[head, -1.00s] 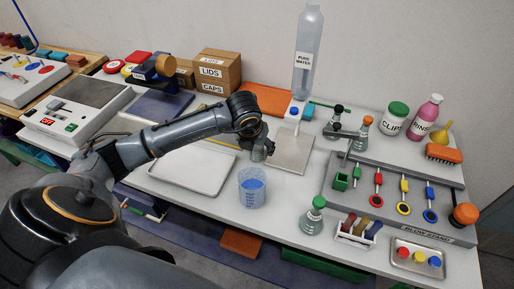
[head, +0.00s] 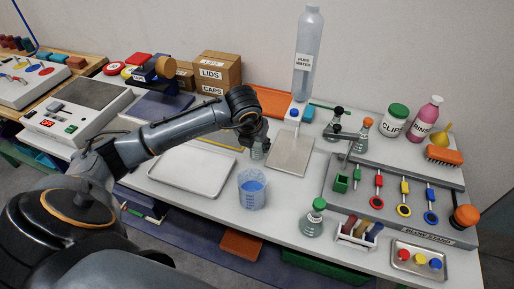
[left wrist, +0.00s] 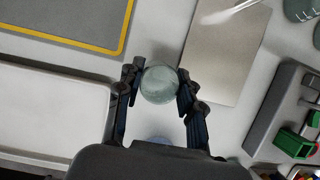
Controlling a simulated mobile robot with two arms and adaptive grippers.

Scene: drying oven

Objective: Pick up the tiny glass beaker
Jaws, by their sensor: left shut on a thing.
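The tiny glass beaker (head: 257,150) is a small clear vessel between the white tray and the grey metal plate. In the left wrist view the beaker (left wrist: 159,85) shows as a round greenish glass shape between the two dark fingers. My left gripper (head: 255,140) is shut on it, with a finger at each side of the glass (left wrist: 158,88). The head view does not show clearly whether the beaker's base touches the table. My right gripper is not in view.
The white tray (head: 190,172) lies left and the metal plate (head: 290,155) right. A pure water bottle (head: 307,60) stands behind. The blow stand (head: 390,208) and a green-capped flask (head: 313,218) are further right.

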